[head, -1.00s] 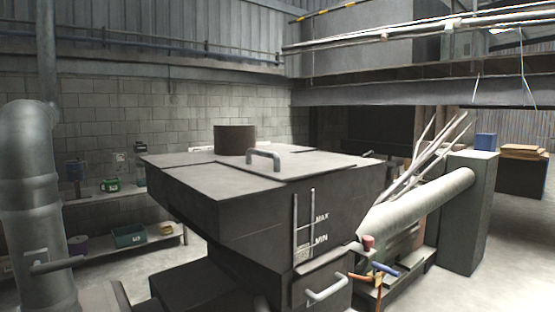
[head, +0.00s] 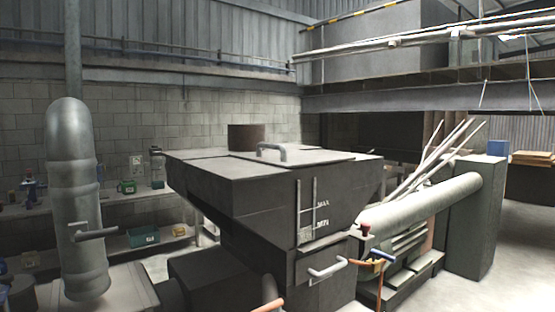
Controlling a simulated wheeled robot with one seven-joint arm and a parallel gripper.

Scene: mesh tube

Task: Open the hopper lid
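The hopper (head: 262,203) is a large dark grey bin in the middle of the head view, with a tapered body. Its lid (head: 312,162) is a flat panel on top and lies closed. A pale bent-bar handle (head: 271,147) stands up on the lid. A short brown cylinder (head: 247,138) rises from the top behind the handle. A sight gauge (head: 306,210) with MAX and MIN marks is on the front face. My gripper is not in view.
A grey pipe (head: 78,200) with a side handle stands at the left. Shelves (head: 125,195) with small boxes line the block wall. A pale slanting duct (head: 420,202) meets a dark cabinet (head: 473,220) at the right. A lower handle (head: 328,270) sticks out in front.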

